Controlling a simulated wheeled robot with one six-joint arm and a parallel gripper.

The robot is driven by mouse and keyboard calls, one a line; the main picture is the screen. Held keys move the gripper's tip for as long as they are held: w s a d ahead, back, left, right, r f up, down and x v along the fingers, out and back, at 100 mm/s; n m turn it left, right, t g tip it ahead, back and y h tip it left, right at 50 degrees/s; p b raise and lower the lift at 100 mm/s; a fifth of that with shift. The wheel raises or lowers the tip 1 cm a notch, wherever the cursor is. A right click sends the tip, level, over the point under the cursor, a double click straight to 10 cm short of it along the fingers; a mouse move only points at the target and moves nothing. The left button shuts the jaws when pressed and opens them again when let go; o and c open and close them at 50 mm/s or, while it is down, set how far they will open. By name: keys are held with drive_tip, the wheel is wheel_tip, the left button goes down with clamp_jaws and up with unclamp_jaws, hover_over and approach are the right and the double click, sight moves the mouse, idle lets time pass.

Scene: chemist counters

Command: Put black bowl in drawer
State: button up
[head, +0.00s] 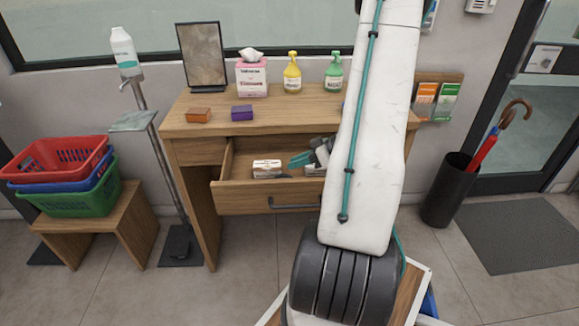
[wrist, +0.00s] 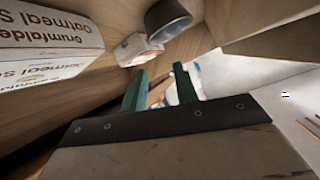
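The black bowl (wrist: 168,18) shows at the top of the wrist view as a dark rounded shape with a grey inside, beside a small white box (wrist: 137,48). I cannot make it out clearly in the head view. The wooden drawer (head: 240,200) is pulled open under the counter top. My gripper (head: 300,159) is at the drawer opening with its teal fingertips pointing left. In the wrist view my gripper (wrist: 160,84) has its two green fingers apart, with nothing held between them. The bowl is beyond the fingertips, apart from them.
White soap boxes (wrist: 48,45) are stacked close at left in the wrist view; white packaging (head: 267,168) lies in the drawer. The counter top (head: 215,120) holds a tissue box (head: 252,77), yellow bottle (head: 292,74) and green bottle (head: 334,73). Baskets (head: 65,175) stand left.

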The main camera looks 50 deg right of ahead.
drive_tip(key=v, duration=0.9)
drive_tip(key=w+a+r+g, duration=0.2)
drive_tip(key=a+r+g, duration=0.15)
drive_tip(key=a, duration=0.35)
drive_tip(key=w+a+r+g+y, duration=0.1)
drive_tip(key=w+a+r+g, duration=0.1)
drive_tip(key=a+r, duration=0.35)
drive_tip(key=w+a+r+g, duration=0.2)
drive_tip(key=a+r, duration=0.1)
drive_tip(key=a, duration=0.5)
drive_tip(key=s+a+r+m+h, duration=0.1)
drive_tip(key=s+a+r+h, duration=0.2)
drive_tip(key=s+a, duration=0.3)
drive_tip(key=s+a+r+m+g+h, duration=0.1)
drive_tip(key=s+a+r+h, duration=0.3)
drive_tip(key=a, duration=0.7)
drive_tip(key=shift+s+m+h, duration=0.4)
drive_tip(key=shift+s+m, duration=0.2)
drive_tip(key=shift+s, duration=0.25)
drive_tip(key=shift+r+g, duration=0.1)
drive_tip(key=shift+g, duration=0.15)
